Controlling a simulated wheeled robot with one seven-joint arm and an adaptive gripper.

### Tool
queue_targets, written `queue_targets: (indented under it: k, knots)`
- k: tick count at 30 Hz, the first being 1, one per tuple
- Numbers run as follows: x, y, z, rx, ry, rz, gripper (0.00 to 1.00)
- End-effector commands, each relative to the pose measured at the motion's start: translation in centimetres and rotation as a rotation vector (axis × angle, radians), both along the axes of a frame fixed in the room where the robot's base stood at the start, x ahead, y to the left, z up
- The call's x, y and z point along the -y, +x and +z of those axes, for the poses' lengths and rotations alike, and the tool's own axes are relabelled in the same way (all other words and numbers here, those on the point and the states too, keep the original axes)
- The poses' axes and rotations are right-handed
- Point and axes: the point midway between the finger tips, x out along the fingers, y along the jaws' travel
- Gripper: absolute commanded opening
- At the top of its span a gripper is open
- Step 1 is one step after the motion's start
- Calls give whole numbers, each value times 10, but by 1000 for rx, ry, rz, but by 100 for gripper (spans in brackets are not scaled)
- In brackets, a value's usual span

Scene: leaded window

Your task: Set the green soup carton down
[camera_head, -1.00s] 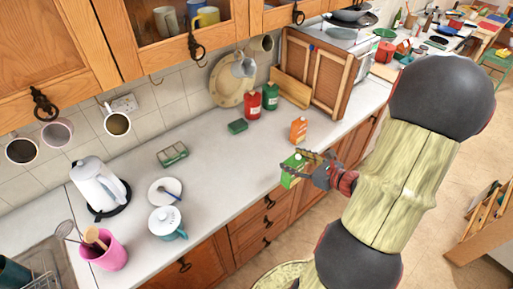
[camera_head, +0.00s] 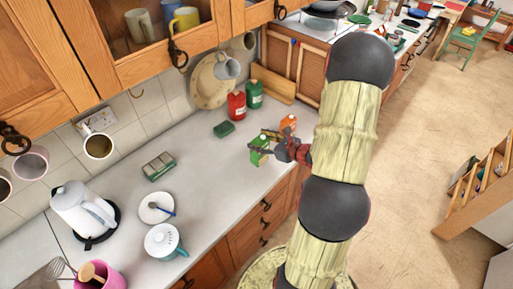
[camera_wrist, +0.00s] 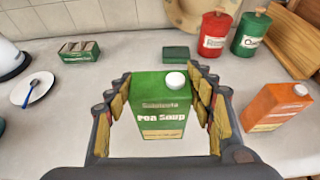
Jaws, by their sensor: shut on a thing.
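The green soup carton (camera_wrist: 163,108) has a white cap and a "Pea Soup" label. It stands upright between the fingers of my gripper (camera_wrist: 165,105) in the wrist view. In the head view the green carton (camera_head: 259,150) is at the counter's front part, with my gripper (camera_head: 268,145) shut on it from the right. I cannot tell whether its base touches the grey counter (camera_head: 205,160).
An orange carton (camera_wrist: 275,106) stands close to the right of my gripper. A packet tray (camera_head: 158,166), saucer (camera_head: 156,207) and kettle (camera_head: 84,211) are left. Counter between is clear.

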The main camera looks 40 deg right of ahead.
Motion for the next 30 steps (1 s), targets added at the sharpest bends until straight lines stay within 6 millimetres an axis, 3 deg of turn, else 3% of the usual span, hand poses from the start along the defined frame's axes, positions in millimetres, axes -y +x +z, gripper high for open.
queue_targets:
  k: [3, 12, 19, 30]
  knots:
    - [3, 14, -16, 1, 0, 1, 10]
    - [6, 29, -35, 1, 0, 1, 10]
    - [7, 28, -60, 1, 0, -1, 10]
    - [7, 27, -63, 2, -2, 0, 10]
